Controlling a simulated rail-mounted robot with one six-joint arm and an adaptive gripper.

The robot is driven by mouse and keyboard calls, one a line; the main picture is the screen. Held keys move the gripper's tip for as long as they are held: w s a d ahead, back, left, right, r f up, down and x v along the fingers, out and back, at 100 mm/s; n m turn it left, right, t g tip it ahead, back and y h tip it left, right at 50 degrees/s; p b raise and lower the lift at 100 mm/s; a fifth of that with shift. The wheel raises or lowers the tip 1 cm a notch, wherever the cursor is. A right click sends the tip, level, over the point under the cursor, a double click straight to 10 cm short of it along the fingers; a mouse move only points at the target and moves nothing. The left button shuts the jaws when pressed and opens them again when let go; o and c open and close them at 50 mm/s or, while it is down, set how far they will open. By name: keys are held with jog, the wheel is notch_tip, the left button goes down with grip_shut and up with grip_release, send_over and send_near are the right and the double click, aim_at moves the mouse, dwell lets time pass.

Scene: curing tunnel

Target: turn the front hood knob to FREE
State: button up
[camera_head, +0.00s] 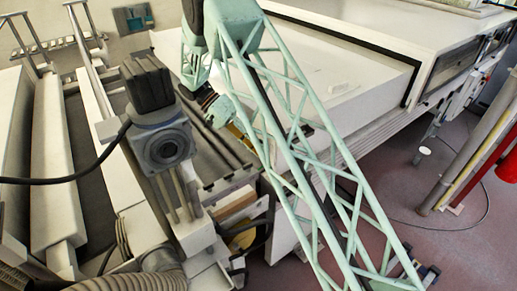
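My gripper (222,110) is at the end of the mint-green arm, left of the picture's middle.
A grey motor unit with a black top (162,145) stands left of my gripper. A dark slatted conveyor bed (215,165) lies below it. A ribbed hose (130,283) is at the bottom left. Red and grey pipes (478,150) stand at the right. Reddish floor (455,245) is mostly clear there.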

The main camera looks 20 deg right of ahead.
jog(key=shift+w+f+n+g+h+b, duration=0.15)
jog(key=shift+n+g+h+b, duration=0.3)
jog(key=shift+g, duration=0.55)
jog(key=shift+w+f+n+g+h+b, duration=0.1)
jog(key=shift+f+n+g+h+b, duration=0.15)
jog(key=shift+g+h+b, duration=0.45)
jog(key=shift+g+h, duration=0.35)
jog(key=shift+g, duration=0.25)
jog(key=o, duration=0.9)
jog(key=shift+c, duration=0.2)
jog(key=shift+s+r+t+y+p, duration=0.1)
jog(key=shift+r+t+y+p, duration=0.2)
jog(key=shift+t+y+p, duration=0.45)
jog(key=shift+s+r+m+t+y+p, duration=0.1)
jog(key=shift+m+t+y+p, duration=0.25)
jog(key=shift+t, duration=0.55)
jog(key=shift+s+r+m+t+y+p, duration=0.1)
jog(key=shift+m+t+y, duration=0.35)
jog(key=shift+t, duration=0.4)
jog(key=shift+s+d+r+m+t+y, duration=0.15)
jog(key=shift+t+y, duration=0.3)
jog(key=shift+t, duration=0.35)
jog(key=shift+s+a+f+m+t+y, duration=0.15)
jog(key=shift+t+y, duration=0.25)
jog(key=shift+t, duration=0.4)
